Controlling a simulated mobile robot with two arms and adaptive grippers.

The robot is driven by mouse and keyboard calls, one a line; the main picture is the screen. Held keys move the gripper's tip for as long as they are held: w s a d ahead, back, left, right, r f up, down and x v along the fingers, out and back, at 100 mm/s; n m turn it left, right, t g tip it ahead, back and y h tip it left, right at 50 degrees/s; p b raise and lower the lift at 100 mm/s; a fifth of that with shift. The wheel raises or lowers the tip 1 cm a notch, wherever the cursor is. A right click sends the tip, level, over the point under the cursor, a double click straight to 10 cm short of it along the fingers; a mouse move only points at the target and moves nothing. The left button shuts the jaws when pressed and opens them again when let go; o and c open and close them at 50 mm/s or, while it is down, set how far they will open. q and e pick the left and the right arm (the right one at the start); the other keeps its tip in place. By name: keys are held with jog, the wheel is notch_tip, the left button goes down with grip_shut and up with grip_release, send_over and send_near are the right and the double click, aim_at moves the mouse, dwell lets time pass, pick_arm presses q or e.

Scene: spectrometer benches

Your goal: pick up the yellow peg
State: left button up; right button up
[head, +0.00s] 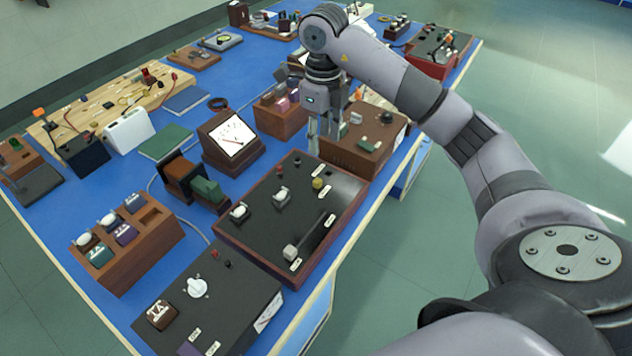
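A small yellow knob-like piece, which looks like the yellow peg (319,184), stands on the black top of a wood-framed panel box (262,238) near the middle of the table. My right gripper (324,145) points down behind the panel's far edge, beyond the yellow piece and apart from it. Its fingers look spread, with nothing visible between them. The fingertips are small and partly against brown boxes, so their exact height is unclear. My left gripper is out of view.
A brown box with knobs (362,150) stands right beside my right gripper. A meter (232,137) and a wooden block rack (128,243) stand to the left. A dark dial box (232,290) is nearest. The blue tabletop (188,217) is crowded.

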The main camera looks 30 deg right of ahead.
jog(key=p, duration=0.1)
send_over(319, 181)
notch_tip(319, 181, down, 6)
jog(key=shift+s+d+r, duration=0.1)
jog(key=shift+s+d, duration=0.05)
notch_tip(319, 181, down, 2)
jog(key=shift+f, duration=0.2)
jog(key=shift+f+p, duration=0.3)
jog(key=shift+p, duration=0.05)
notch_tip(319, 181, down, 4)
jog(key=shift+r+p, duration=0.2)
jog(key=shift+p, duration=0.5)
jog(key=shift+f, duration=0.55)
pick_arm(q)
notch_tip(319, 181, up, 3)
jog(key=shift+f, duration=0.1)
pick_arm(e)
jog(key=shift+w, duration=0.2)
jog(key=shift+c, duration=0.5)
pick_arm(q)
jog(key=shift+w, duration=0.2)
pick_arm(e)
grip_shut()
